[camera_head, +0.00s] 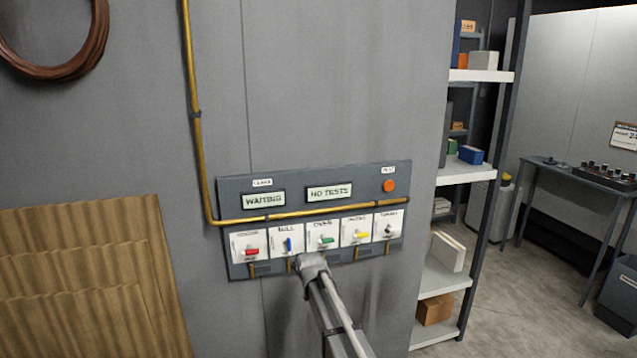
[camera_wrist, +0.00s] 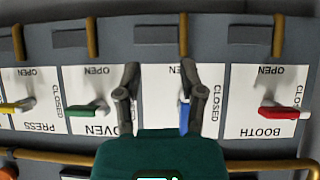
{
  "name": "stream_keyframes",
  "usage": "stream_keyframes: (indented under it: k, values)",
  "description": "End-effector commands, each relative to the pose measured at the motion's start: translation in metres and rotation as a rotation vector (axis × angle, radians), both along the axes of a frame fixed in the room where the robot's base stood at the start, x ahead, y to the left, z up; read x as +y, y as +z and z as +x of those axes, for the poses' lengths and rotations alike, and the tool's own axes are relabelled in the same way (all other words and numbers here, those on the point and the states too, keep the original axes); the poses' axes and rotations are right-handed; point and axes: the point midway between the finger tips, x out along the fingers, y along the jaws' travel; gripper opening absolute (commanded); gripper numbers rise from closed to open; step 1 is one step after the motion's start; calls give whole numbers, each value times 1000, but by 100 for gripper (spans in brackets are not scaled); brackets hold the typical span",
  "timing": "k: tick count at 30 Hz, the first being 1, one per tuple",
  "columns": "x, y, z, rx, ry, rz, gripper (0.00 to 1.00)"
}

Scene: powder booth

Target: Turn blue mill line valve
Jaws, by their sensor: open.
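The blue mill valve handle (camera_head: 288,245) stands upright on its white card, second from the left on the wall panel (camera_head: 295,183). In the wrist view, which is upside down, the blue handle (camera_wrist: 184,118) shows between the fingers, close against the inner side of the right finger; part of it is hidden. My gripper (camera_wrist: 160,72) is open and in front of the panel, its fingers spread over the mill card and the edge of the oven card. In the head view my gripper (camera_head: 312,262) is just below the mill and oven cards. Contact cannot be told.
The red booth handle (camera_wrist: 282,112) and green oven handle (camera_wrist: 84,112) lie sideways on either side. A yellow handle (camera_head: 361,236) and a dark one are further right. A brass pipe (camera_head: 295,214) crosses above the cards. Shelving (camera_head: 470,172) stands right of the panel.

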Motion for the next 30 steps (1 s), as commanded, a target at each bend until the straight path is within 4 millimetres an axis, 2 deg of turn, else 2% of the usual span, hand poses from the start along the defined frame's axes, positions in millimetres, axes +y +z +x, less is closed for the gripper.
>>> stream_keyframes:
  k: [1, 5, 8, 12, 18, 24, 27, 30]
  values:
    - [-13, -1, -14, 29, -10, -7, 51]
    - [-44, -10, -46, 122, -40, -26, 51]
    - [-74, -18, -80, 214, -69, -44, 51]
    - [-118, -29, -140, 370, -115, -67, 51]
    - [-172, -38, -233, 598, -174, -87, 51]
    - [-209, -40, -320, 805, -220, -96, 51]
    - [-220, -39, -351, 879, -234, -96, 51]
    - [-228, -38, -369, 927, -246, -94, 51]
